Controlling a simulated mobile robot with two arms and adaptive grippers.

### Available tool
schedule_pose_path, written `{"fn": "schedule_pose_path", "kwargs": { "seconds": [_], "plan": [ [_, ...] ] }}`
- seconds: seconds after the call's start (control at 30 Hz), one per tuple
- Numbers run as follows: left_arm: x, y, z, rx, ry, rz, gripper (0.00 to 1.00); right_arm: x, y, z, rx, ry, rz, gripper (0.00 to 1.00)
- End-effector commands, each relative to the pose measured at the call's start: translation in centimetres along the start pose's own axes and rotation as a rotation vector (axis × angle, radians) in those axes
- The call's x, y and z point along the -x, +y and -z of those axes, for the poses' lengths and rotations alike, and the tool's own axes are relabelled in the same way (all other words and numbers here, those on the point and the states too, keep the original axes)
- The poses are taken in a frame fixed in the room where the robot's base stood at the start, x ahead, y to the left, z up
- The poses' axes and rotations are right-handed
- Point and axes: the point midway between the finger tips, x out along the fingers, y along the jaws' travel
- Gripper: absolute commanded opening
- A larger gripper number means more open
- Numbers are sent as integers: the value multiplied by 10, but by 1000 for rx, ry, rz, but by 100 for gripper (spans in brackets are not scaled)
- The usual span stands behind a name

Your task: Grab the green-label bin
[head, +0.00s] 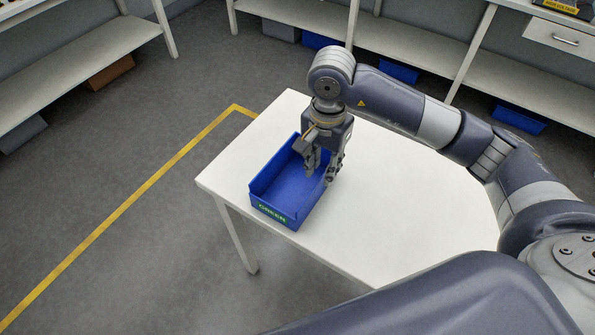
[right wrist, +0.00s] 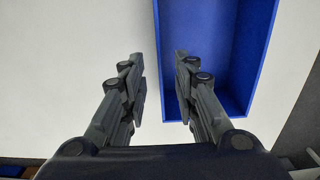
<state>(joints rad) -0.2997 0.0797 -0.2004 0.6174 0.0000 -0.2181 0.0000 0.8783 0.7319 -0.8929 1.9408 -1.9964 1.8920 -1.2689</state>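The blue bin (head: 284,209) with a green label reading "GREEN" on its front stands upright on the white table near its left edge. It looks empty where its inside shows. My right gripper (head: 321,176) points down at the bin's right wall. In the right wrist view the bin (right wrist: 232,60) is on the right, and its side wall runs between the two open fingers (right wrist: 160,88). One finger is over the inside, the other outside. I cannot tell whether they touch the wall. My left gripper is not in view.
The white table (head: 400,225) is otherwise bare, with free room right of the bin. Shelves (head: 415,50) line the back wall, with blue bins (head: 518,118) below. A brown bin (head: 110,72) and a grey bin (head: 22,133) sit at left. Yellow tape (head: 130,208) marks the floor.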

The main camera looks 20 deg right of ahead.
Motion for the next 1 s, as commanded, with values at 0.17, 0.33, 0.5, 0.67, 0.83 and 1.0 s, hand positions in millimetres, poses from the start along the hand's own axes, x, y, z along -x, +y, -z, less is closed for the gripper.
{"fn": "schedule_pose_path", "kwargs": {
  "seconds": [0.17, 0.33, 0.5, 0.67, 0.83, 1.0],
  "plan": [
    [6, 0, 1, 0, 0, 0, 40, -29, 1, -2, -1, -6, -3, 28],
    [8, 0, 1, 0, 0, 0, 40, -42, 0, -2, -1, -5, 0, 28],
    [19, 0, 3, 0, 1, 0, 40, -59, 0, -4, -1, -9, -2, 28],
    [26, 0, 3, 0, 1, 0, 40, -83, -1, -4, -2, -8, -1, 28],
    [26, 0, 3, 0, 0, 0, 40, -93, -1, -3, 0, -6, 2, 28],
    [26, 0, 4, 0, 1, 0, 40, -94, -1, -3, 0, -5, 3, 28]
  ]
}}
